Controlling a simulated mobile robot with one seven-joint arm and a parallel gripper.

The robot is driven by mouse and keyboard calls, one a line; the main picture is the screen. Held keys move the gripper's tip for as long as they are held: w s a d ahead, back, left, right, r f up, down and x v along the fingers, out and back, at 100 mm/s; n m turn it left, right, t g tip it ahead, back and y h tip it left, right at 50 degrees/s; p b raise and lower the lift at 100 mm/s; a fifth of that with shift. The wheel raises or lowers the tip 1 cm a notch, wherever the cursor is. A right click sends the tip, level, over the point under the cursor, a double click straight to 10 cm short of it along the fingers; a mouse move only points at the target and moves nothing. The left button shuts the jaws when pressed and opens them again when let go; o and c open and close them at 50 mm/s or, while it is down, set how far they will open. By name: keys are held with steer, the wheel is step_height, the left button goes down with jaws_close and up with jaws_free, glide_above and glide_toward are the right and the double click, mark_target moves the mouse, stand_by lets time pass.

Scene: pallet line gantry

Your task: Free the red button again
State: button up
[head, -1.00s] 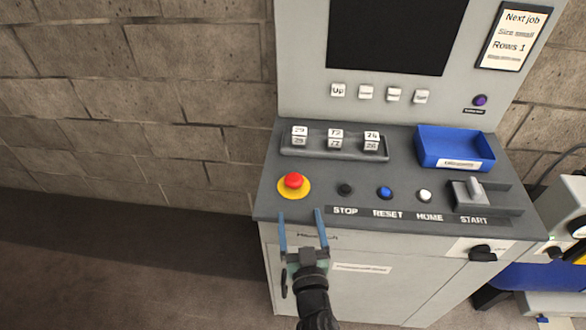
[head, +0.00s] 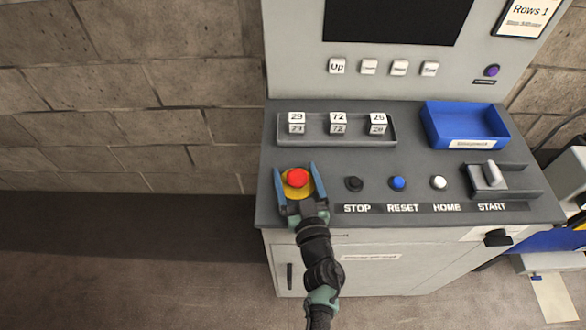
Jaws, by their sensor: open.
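The red button (head: 296,178) is a mushroom-shaped knob on a round yellow base (head: 296,194) at the left front of the grey console top. My gripper (head: 294,176) is open, with its two blue fingers on the left and right sides of the red button. The fingers stand around the button with a small gap visible on each side. I cannot tell how far down the fingers reach, or whether the button is pressed in. The near part of the yellow base is partly hidden by my gripper.
To the right lie the black STOP button (head: 354,184), blue RESET button (head: 398,183), white HOME button (head: 438,183) and START lever (head: 491,175). Behind are a tray of number blocks (head: 337,143) and a blue bin (head: 466,126). The console's front edge runs below my gripper.

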steer(key=shift+s, duration=0.1)
jaws_close()
stand_by(0.3)
steer(key=shift+r+p, duration=0.8)
steer(key=shift+p, duration=0.3)
steer(key=shift+f, duration=0.1)
steer(key=shift+c, duration=1.2)
jaws_free()
steer(key=shift+o, duration=1.2)
